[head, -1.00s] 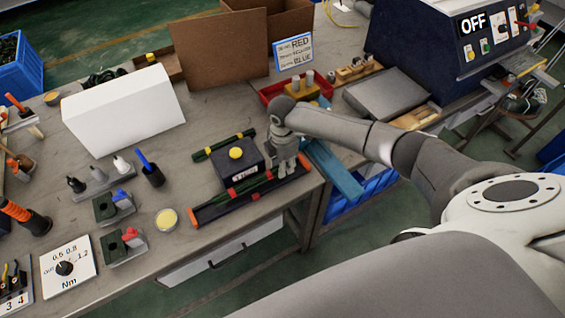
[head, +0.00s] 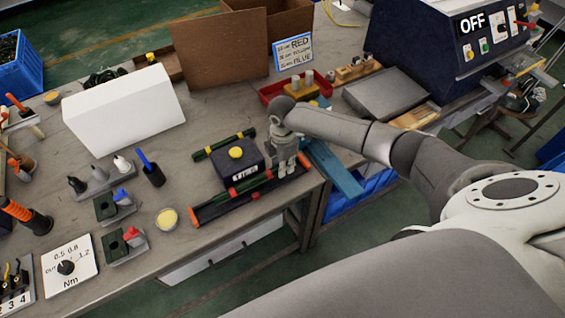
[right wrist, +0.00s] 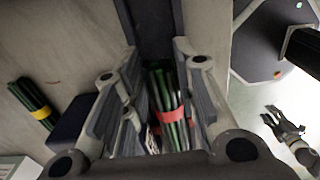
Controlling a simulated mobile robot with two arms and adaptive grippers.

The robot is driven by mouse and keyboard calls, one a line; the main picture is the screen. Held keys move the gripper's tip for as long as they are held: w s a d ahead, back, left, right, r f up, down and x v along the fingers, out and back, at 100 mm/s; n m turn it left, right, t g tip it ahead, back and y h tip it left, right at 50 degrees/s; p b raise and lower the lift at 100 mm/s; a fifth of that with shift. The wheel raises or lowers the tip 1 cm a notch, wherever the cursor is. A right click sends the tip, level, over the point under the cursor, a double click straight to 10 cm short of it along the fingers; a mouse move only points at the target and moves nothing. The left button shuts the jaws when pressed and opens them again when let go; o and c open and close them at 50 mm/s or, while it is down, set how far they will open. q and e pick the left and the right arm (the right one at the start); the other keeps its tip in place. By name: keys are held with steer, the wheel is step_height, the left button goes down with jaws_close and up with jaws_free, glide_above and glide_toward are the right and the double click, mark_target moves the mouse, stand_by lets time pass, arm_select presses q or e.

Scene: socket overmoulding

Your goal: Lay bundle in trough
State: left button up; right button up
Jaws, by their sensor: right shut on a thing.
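The dark green bundle with red bands (head: 246,184) runs lengthwise along the trough (head: 225,212), a long dark tray with red ends at the bench's front edge. I cannot tell whether the bundle touches the trough floor. My right gripper (head: 287,168) is at the right part of the bundle, fingers pointing down. In the right wrist view the bundle (right wrist: 168,108) lies between the fingers (right wrist: 158,130), and the gripper is shut on it. A black gripper, seemingly my left one (right wrist: 286,130), shows small at the right of that view; its opening is unclear.
A black box with a yellow button (head: 236,165) stands directly behind the trough. A yellow-banded bundle (head: 222,146) lies behind that box. A yellow-filled round dish (head: 167,219) is left of the trough. A blue beam (head: 333,170) and red bin (head: 272,91) are to the right and behind.

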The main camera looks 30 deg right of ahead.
steer(key=shift+f+b, duration=0.6)
steer(key=shift+f, duration=0.6)
steer(key=shift+r, duration=0.2)
steer(key=shift+r+p, duration=0.8)
steer(key=shift+p, duration=0.25)
steer(key=shift+p, duration=0.6)
stand_by(0.9)
steer(key=shift+f+b, duration=0.7)
steer(key=shift+f, duration=0.3)
steer(key=o, duration=1.1)
steer(key=shift+r, duration=0.1)
steer(key=shift+o, duration=0.2)
